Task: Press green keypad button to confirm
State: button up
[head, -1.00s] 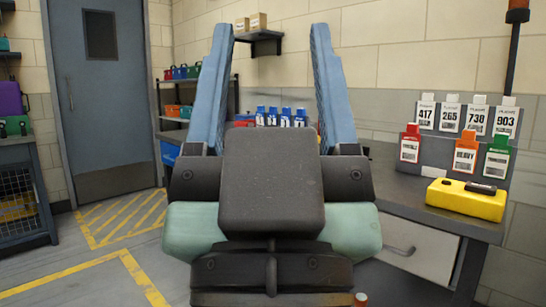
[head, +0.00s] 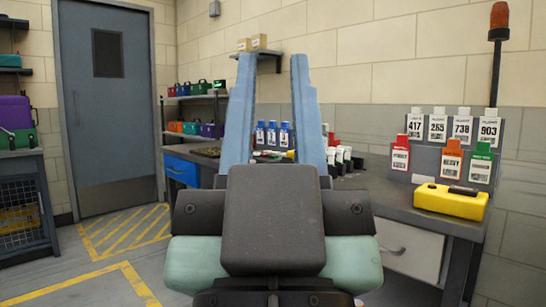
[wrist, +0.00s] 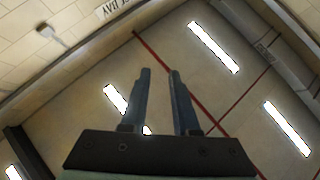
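I cannot make out a keypad or a green button in either view. A small dark device with a green lit display (head: 219,84) stands above the shelves at the back, too small to read. My gripper (head: 273,57) stands upright in the middle of the head view, its two blue fingers apart with nothing between them. It hides part of the back counter. In the wrist view, my gripper (wrist: 160,73) points at the ceiling and upper walls, fingers apart and empty.
The counter (head: 400,206) at right bears a yellow case (head: 450,201). Red, orange and green tagged bottles and a rack of numbered tags stand behind it. A beacon lamp (head: 499,15) rises at far right. A grey door (head: 108,120) and clear, yellow-marked floor (head: 125,232) are at left.

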grip_shut()
dwell(1.4)
